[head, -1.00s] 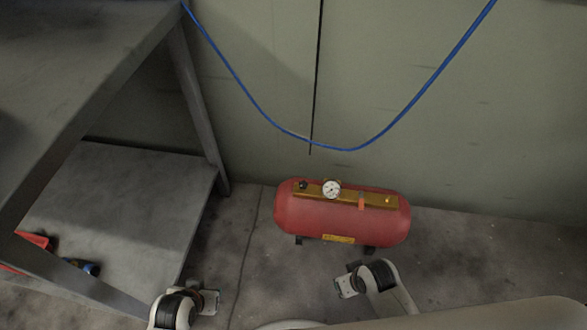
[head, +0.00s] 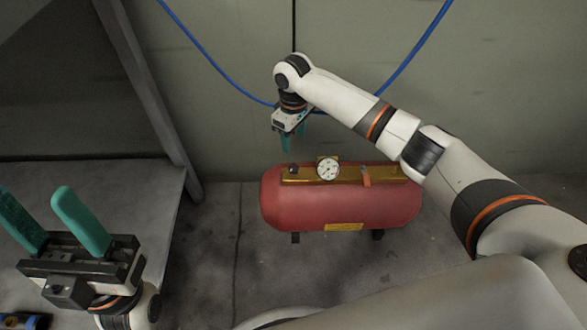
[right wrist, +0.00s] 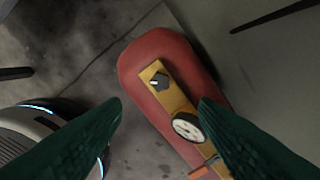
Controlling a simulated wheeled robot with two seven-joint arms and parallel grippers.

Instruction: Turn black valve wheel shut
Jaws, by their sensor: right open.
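The black valve wheel (head: 293,170) is a small dark knob at the left end of the brass manifold (head: 340,175) on top of the red tank (head: 345,205). It also shows in the right wrist view (right wrist: 159,81), with a pale mark on it. My right gripper (head: 294,145) points down above the knob, apart from it, open and empty. In the right wrist view the knob lies between and beyond its two green fingers. My left gripper (head: 48,215) is at the lower left, its green fingers spread and empty, far from the tank.
A round gauge (head: 328,169) and an orange-red lever (head: 366,176) sit on the manifold right of the knob. A blue hose (head: 215,68) hangs along the wall behind. A grey metal shelf (head: 120,200) stands at the left. The floor around the tank is clear.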

